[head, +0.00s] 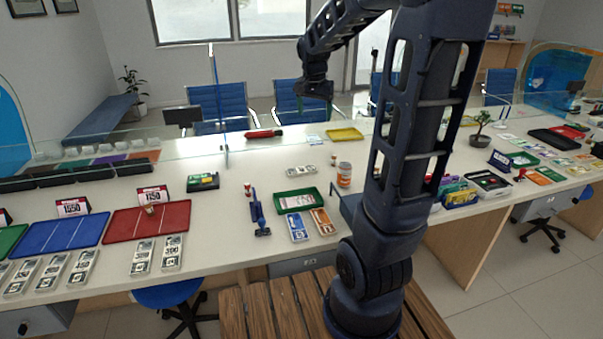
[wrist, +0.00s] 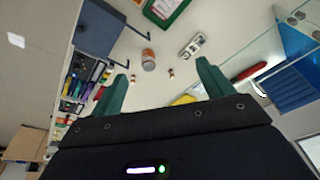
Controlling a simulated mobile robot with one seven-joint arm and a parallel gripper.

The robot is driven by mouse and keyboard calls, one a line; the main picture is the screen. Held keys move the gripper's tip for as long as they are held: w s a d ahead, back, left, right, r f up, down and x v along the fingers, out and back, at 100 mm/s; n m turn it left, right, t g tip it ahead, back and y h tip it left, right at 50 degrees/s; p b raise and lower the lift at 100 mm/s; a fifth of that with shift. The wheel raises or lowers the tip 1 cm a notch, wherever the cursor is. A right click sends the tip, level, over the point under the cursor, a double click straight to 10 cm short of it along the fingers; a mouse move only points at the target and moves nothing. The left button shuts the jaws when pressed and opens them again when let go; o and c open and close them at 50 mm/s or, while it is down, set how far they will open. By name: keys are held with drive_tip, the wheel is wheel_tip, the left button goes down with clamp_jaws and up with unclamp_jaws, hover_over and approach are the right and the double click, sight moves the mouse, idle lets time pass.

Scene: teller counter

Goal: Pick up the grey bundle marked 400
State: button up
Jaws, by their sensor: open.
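Several grey bundles with printed labels lie at the front left of the counter in the head view. Three are in a group at the far left, one of them here (head: 50,274). Two more, a left one (head: 143,257) and a right one (head: 172,252), lie below the red tray. Another pale bundle (head: 303,170) lies mid-counter and shows in the wrist view (wrist: 192,46). The labels are too small for me to tell surely which reads 400. My gripper (head: 315,97) is raised above the counter's far side, away from the bundles. Its green fingers (wrist: 163,82) are open and empty.
The red tray (head: 120,225) and blue tray (head: 60,236) lie behind the front bundles. A green tray (head: 296,200), an orange-labelled jar (head: 344,174) and a blue stand-like item (head: 260,215) are mid-counter. A glass screen (head: 185,148) runs along the back.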

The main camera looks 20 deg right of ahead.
drive_tip(key=w+f+m, duration=0.3)
drive_tip(key=w+f, duration=0.2)
drive_tip(key=w, duration=0.4)
drive_tip(key=m+g+h, duration=0.2)
drive_tip(key=m+h, duration=0.1)
drive_tip(key=m, duration=0.4)
hover_over(301, 170)
drive_tip(key=a, duration=0.3)
drive_tip(key=f, duration=3.1)
drive_tip(key=shift+w+d, duration=0.1)
drive_tip(key=shift+w, duration=0.25)
drive_tip(key=shift+s+x, duration=0.15)
drive_tip(key=shift+x, duration=1.15)
drive_tip(key=shift+s+x, duration=0.2)
drive_tip(key=shift+x, duration=1.15)
drive_tip(key=shift+d, duration=0.1)
drive_tip(key=c, duration=1.1)
drive_tip(key=shift+r, duration=0.15)
